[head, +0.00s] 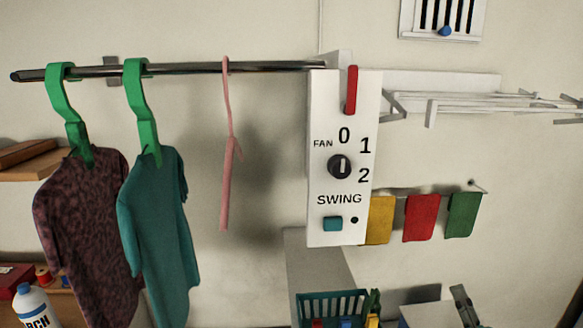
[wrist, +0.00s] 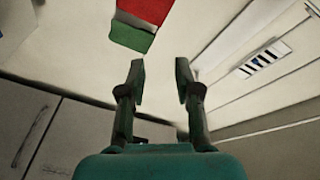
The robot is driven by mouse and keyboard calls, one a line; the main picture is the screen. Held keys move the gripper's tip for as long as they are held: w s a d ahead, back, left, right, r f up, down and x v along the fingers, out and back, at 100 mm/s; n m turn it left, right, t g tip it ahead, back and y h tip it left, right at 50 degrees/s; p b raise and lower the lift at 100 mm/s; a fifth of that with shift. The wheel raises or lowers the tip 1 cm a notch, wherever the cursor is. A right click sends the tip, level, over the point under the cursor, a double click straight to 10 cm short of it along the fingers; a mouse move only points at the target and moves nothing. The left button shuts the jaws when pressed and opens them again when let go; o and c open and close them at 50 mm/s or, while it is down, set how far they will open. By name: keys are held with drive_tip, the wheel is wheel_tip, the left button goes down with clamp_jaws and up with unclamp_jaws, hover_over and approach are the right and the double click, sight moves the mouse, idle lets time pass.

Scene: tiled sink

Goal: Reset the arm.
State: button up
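My gripper (wrist: 160,82) shows in the wrist view with its two fingers apart and nothing between them. It is open. A red cloth (wrist: 146,10) and a green cloth (wrist: 131,36) hang beyond the fingertips, up and to the left. The gripper is apart from them. In the head view, the tip of a grey arm-like part (head: 465,305) shows at the lower right edge; I cannot tell whether it is my gripper.
A metal rail (head: 190,69) carries two shirts on green hangers and a pink hanger (head: 228,150). A white control panel (head: 340,215) hangs at its right end. A folding rack (head: 470,105) juts from the wall. A teal basket (head: 310,308) stands below. A vent (head: 440,18) is above.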

drive_tip(key=s+a+f+n+g+y, duration=0.1)
drive_tip(key=s+a+f+n, duration=0.35)
drive_tip(key=s+f, duration=0.4)
drive_tip(key=s+a+f+n+y, duration=0.1)
drive_tip(key=s+a+f+n, duration=0.3)
drive_tip(key=s+f, duration=0.5)
drive_tip(key=s+a+f+n+y, duration=0.1)
drive_tip(key=s+a+f+n, duration=0.1)
drive_tip(key=s, duration=0.8)
drive_tip(key=s+a+f+n+g+y, duration=0.1)
drive_tip(key=s+a+n, duration=0.3)
drive_tip(key=s, duration=0.6)
drive_tip(key=shift+s+a+f+n+g, duration=0.25)
drive_tip(key=shift+s+f+n+g, duration=0.1)
drive_tip(key=shift+f, duration=0.25)
